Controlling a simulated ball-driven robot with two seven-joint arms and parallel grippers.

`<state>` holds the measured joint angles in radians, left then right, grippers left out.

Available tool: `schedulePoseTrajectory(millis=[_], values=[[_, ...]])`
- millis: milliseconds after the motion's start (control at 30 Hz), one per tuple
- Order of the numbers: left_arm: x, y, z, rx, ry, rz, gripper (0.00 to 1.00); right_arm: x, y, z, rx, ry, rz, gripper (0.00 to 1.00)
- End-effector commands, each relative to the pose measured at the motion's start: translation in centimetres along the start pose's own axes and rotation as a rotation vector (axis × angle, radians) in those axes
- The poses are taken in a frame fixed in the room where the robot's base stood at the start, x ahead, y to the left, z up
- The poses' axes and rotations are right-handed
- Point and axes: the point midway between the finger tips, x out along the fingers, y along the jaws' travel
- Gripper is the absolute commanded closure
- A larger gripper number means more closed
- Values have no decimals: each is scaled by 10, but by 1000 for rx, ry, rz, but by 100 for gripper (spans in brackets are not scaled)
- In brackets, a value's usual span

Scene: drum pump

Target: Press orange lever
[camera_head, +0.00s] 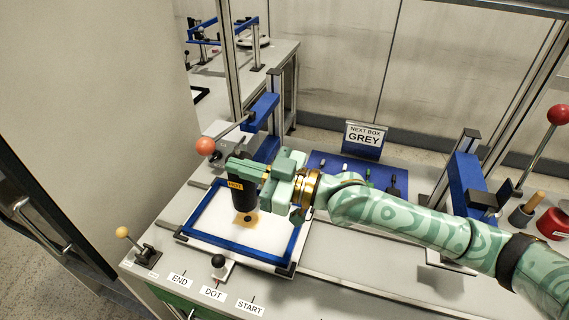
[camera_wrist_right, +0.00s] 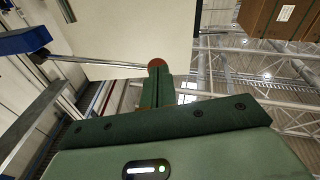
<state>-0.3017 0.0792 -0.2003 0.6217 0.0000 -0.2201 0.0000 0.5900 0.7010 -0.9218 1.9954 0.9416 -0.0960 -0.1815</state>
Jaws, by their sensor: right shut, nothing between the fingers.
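The orange lever's ball knob (camera_head: 205,146) sits at the end of a thin metal rod. The rod slopes up to a blue bracket (camera_head: 262,110) at the back left of the bench. My right gripper (camera_head: 238,164) is shut and empty, its fingers pointing left toward the knob, just to the right of it in the head view. In the right wrist view the knob (camera_wrist_right: 157,63) shows just beyond the shut fingertips (camera_wrist_right: 158,72), partly hidden by them. I cannot tell whether they touch. My left gripper is not in view.
A black cylinder labelled HOT (camera_head: 243,190) stands below the gripper, over a blue-framed white tray (camera_head: 205,241). A yellow-knobbed lever (camera_head: 122,232) and a black-knobbed lever (camera_head: 218,261) stand at the front. A GREY sign (camera_head: 364,139) is behind. A red-knobbed lever (camera_head: 558,115) is at right.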

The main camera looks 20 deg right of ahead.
Motion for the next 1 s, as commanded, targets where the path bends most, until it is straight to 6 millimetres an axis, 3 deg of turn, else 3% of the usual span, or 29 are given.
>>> schedulePoseTrajectory(millis=[33,200,400,1000], values=[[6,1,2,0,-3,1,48,-14,-1,9,2,-9,-1,100],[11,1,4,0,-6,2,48,-50,-1,8,2,-5,0,100],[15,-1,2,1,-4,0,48,-75,-1,6,3,-1,-1,100],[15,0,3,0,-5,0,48,-81,-2,3,3,3,-1,100]])
